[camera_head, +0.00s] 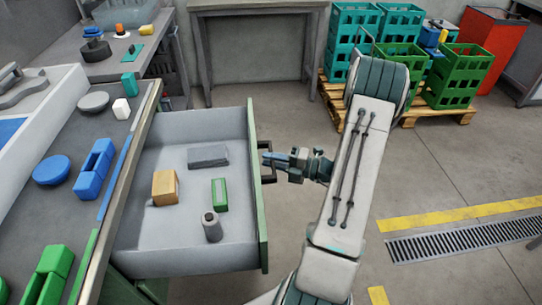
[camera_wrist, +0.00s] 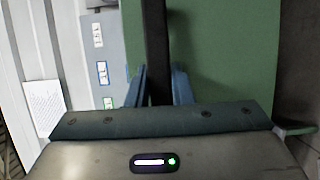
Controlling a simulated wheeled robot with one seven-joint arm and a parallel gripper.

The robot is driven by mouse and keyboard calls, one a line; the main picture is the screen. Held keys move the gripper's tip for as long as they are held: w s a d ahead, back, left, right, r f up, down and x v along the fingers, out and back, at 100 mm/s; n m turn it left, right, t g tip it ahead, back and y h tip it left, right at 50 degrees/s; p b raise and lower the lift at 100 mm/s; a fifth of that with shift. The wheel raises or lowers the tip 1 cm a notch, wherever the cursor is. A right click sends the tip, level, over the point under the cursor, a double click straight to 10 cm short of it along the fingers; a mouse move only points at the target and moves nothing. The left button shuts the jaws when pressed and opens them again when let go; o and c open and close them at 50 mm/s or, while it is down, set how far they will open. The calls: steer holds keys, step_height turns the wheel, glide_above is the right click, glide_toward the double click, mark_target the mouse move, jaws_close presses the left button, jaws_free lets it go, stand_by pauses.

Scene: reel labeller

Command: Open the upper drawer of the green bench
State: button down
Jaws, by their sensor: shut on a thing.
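The upper drawer (camera_head: 190,130) of the green bench (camera_head: 125,150) is pulled well out to the right in the head view. Its green front panel (camera_head: 257,190) carries a dark bar handle (camera_head: 266,160). My gripper (camera_head: 272,161) is at that handle, its fingers shut on it. In the wrist view the dark handle (camera_wrist: 156,45) runs between my two blue fingers (camera_wrist: 159,88), with the green front (camera_wrist: 225,50) behind. Inside the drawer lie a grey block (camera_head: 208,156), an orange-brown box (camera_head: 165,188), a green box (camera_head: 219,194) and a grey cylinder (camera_head: 211,227).
Green crates (camera_head: 462,75) stand on a pallet (camera_head: 440,112) at the back right. The floor right of my arm is clear.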

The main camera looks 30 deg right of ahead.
steer(key=shift+s+d, duration=0.1)
stand_by(0.3)
steer(key=c, duration=1.3)
jaws_free()
steer(key=shift+d, duration=0.1)
steer(key=v, duration=1.3)
steer(key=shift+s+d, duration=0.25)
